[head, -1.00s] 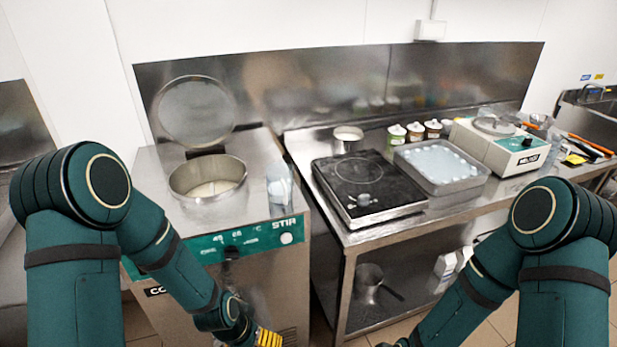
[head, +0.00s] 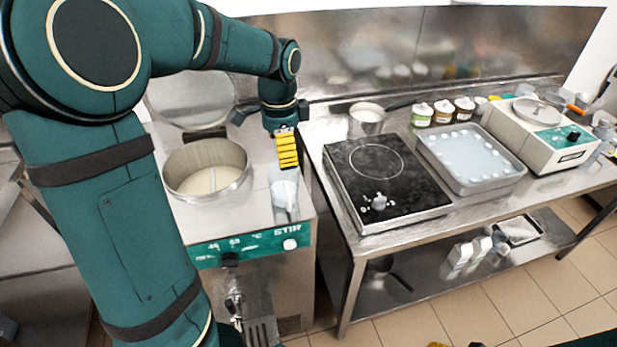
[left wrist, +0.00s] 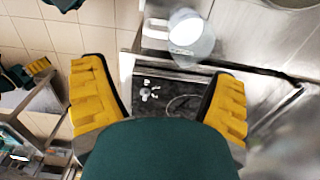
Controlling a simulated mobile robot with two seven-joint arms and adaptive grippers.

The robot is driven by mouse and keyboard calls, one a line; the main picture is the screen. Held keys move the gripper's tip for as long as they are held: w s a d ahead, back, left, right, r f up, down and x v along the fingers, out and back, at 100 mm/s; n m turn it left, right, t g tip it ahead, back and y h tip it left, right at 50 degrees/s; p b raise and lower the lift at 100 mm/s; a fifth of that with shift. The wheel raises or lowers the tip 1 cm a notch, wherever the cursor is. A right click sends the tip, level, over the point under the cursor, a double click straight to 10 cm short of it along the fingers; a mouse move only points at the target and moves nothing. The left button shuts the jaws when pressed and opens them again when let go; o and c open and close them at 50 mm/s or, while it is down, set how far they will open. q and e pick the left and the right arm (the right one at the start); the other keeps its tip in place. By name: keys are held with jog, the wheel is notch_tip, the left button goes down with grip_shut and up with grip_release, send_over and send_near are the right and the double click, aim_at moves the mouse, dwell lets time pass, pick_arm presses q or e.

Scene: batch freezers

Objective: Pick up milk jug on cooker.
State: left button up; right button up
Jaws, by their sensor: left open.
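A clear jug (head: 284,190) with a whitish bottom stands on the front right of the steel machine top, beside the round vat. It also shows in the left wrist view (left wrist: 190,38), beyond the fingers and nearer the right one. My left gripper (head: 286,155) is above and just behind the jug, open and empty, apart from it. Its two yellow fingers (left wrist: 160,78) are spread wide in the wrist view. The flat black cooker (head: 385,185) on the bench has nothing on it.
The vat (head: 207,170) with pale contents has its lid raised behind it. A metal pan (head: 367,118) of white liquid stands behind the cooker. A tray (head: 470,160), several small jars and a white appliance (head: 545,135) are to the right. Cartons (head: 470,253) stand on the lower shelf.

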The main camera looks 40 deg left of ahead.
aim_at(287, 187)
pick_arm(q)
notch_tip(287, 187, down, 7)
jog(key=shift+f+b, duration=0.1)
jog(key=shift+b, duration=0.55)
jog(key=shift+d+f+b, duration=0.2)
jog(key=shift+f+b, duration=0.25)
jog(key=shift+f, duration=2.7)
jog(key=shift+c, duration=0.4)
jog(key=c, duration=1.4)
